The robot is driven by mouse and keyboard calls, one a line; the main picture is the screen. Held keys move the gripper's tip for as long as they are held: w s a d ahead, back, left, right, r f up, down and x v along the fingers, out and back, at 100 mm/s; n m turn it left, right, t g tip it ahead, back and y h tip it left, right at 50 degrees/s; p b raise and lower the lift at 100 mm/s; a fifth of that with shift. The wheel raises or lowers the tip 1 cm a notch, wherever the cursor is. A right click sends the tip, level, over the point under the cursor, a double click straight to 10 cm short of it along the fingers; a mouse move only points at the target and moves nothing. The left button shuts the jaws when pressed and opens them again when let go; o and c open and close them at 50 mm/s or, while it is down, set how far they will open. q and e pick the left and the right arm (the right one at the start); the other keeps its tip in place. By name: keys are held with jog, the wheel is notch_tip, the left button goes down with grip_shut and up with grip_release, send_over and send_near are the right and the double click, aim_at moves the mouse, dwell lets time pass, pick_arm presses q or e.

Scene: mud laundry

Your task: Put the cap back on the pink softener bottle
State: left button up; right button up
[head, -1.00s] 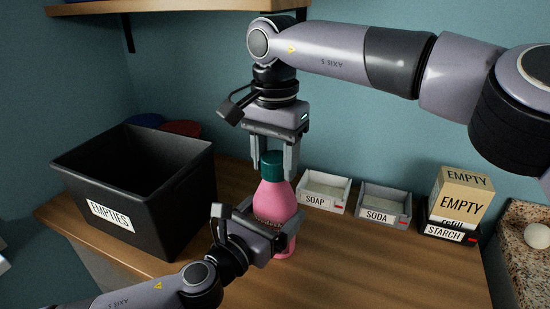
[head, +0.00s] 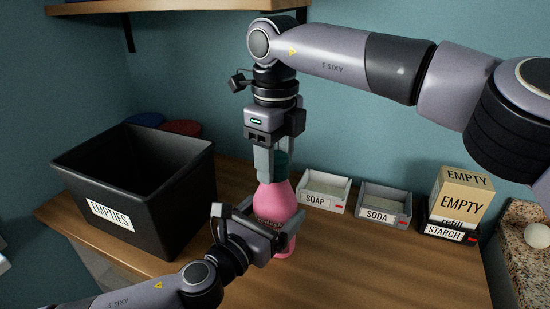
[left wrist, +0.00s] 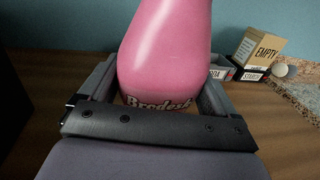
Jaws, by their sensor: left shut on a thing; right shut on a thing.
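The pink softener bottle (head: 274,200) stands upright on the wooden counter, and its body fills the middle of the left wrist view (left wrist: 165,55). My left gripper (head: 268,228) is shut around the bottle's lower body. The dark green cap (head: 282,160) sits at the top of the bottle. My right gripper (head: 273,165) points straight down from above and is shut on the cap; its fingers partly hide the cap and the bottle's neck. I cannot tell how tightly the cap is seated.
A black EMPTIES bin (head: 180,205) stands to the left. SOAP (head: 323,191) and SODA (head: 384,205) trays and a STARCH tray (head: 450,233) with EMPTY boxes (head: 462,200) stand to the right. A shelf (head: 180,5) hangs above. The counter's front right (head: 390,265) is clear.

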jog(key=m, duration=0.6)
jog(key=shift+m, duration=0.3)
jog(key=m, duration=0.7)
jog(key=o, duration=1.2)
jog(key=shift+o, duration=0.2)
jog(key=shift+r, duration=0.1)
notch_tip(320, 180, up, 7)
jog(key=shift+r, duration=0.15)
